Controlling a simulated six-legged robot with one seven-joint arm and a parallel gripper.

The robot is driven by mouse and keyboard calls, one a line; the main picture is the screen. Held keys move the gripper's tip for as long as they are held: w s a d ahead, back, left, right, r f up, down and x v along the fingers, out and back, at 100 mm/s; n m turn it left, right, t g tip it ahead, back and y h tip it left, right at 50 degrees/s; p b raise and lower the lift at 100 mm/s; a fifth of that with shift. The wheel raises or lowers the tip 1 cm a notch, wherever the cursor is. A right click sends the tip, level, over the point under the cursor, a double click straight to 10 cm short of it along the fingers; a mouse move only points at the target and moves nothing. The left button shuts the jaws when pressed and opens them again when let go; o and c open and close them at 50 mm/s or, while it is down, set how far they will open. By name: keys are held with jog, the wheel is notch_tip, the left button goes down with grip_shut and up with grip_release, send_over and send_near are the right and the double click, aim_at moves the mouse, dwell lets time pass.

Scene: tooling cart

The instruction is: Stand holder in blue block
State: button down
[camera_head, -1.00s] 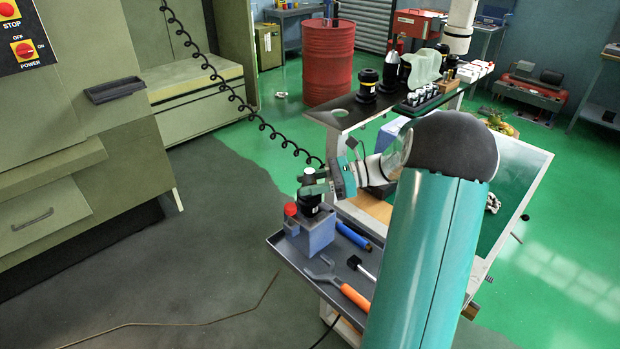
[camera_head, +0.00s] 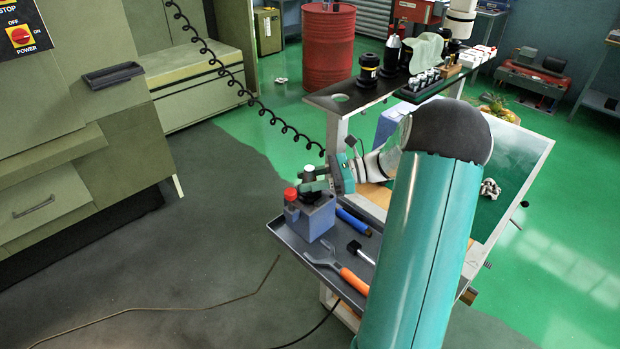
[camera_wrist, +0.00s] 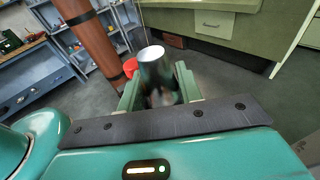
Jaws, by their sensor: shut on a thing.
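The blue block (camera_head: 318,224) stands on the grey tray at the cart's near left corner. The holder (camera_head: 309,170), dark with a silvery top, is upright over the block. Its lower part is hidden by my gripper and the block, so I cannot tell how deep it sits. My gripper (camera_head: 312,184) is shut on the holder, just above the block's top. In the wrist view the holder's round silver end (camera_wrist: 151,53) stands up between the two fingers (camera_wrist: 158,92).
A red-capped piece (camera_head: 291,195) stands at the block's left side. The tray (camera_head: 290,238) also holds an orange-handled tool (camera_head: 353,280), a black-headed tool (camera_head: 355,247) and a blue cylinder (camera_head: 352,220). Other dark holders (camera_head: 369,66) stand on the upper shelf.

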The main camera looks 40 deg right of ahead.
jog(key=shift+w+r, duration=0.1)
dwell(0.6)
jog(key=c, duration=0.9)
grip_release()
jog(key=shift+a, duration=0.1)
jog(key=shift+d, duration=0.2)
jog(key=v, duration=1.3)
jog(key=shift+s+d, duration=0.25)
